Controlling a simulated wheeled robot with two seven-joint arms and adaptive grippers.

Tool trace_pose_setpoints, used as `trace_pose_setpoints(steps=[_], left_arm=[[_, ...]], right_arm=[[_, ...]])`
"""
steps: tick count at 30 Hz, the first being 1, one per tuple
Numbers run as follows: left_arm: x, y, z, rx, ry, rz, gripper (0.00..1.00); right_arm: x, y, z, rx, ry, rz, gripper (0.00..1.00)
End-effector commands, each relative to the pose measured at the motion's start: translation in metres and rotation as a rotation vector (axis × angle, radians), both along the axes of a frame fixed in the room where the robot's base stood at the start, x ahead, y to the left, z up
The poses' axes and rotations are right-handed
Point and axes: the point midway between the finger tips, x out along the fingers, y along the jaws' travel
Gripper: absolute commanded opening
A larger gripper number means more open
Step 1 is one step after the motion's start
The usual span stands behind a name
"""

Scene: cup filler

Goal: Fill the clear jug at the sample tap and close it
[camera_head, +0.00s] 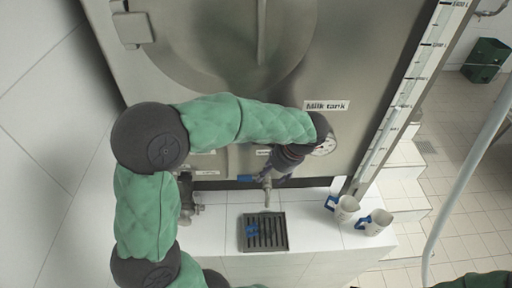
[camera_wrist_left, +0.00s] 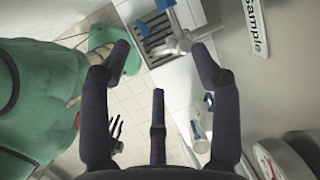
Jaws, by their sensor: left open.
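My left gripper (camera_head: 280,165) is open at the front of the milk tank, close to the metal sample tap (camera_head: 266,184) with its blue lever (camera_head: 246,178). In the left wrist view my open fingers (camera_wrist_left: 162,58) spread on either side of the view, with the tap (camera_wrist_left: 185,40) beyond them near the right fingertip. Below the tap is a dark drain grate (camera_head: 264,243). A blue handle (camera_head: 251,231) shows over the grate; a clear jug body there is hard to make out. A small dark gripper-like shape (camera_wrist_left: 117,130) in the wrist view may be my right gripper.
Two pale jugs with blue handles, one (camera_head: 346,209) beside the other (camera_head: 376,222), stand on the white ledge (camera_head: 310,232) right of the grate. A metal valve (camera_head: 188,203) sits left of it. A scale (camera_head: 408,95) runs up the tank's right side. A green box (camera_head: 486,61) stands far right.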

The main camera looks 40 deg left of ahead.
Motion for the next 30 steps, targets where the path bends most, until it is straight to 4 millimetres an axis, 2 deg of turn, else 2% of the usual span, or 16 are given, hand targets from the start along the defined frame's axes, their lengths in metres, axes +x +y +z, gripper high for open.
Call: trace_pose_setpoints(steps=[1, 3, 8, 14, 24, 30], left_arm=[[-0.001, 0.004, 0.016, 0.019, -0.001, -0.002, 0.63], [-0.003, 0.009, 0.028, 0.038, 0.000, -0.003, 0.63], [-0.005, 0.015, 0.034, 0.057, 0.003, -0.004, 0.63], [-0.008, 0.024, 0.014, 0.057, 0.006, -0.001, 0.63], [-0.014, 0.046, -0.037, 0.056, 0.006, -0.001, 0.63], [-0.016, 0.054, -0.056, 0.055, 0.005, -0.002, 0.63]], right_arm=[[0.000, 0.000, 0.007, 0.000, 0.000, 0.000, 0.39], [0.000, 0.000, 0.010, 0.000, 0.000, 0.000, 0.39], [0.000, 0.000, 0.012, 0.000, 0.000, -0.001, 0.39], [0.000, 0.000, 0.013, 0.000, 0.000, -0.001, 0.39], [0.000, 0.000, 0.019, 0.000, 0.000, 0.000, 0.39], [0.000, 0.000, 0.021, 0.000, 0.000, 0.000, 0.39]])
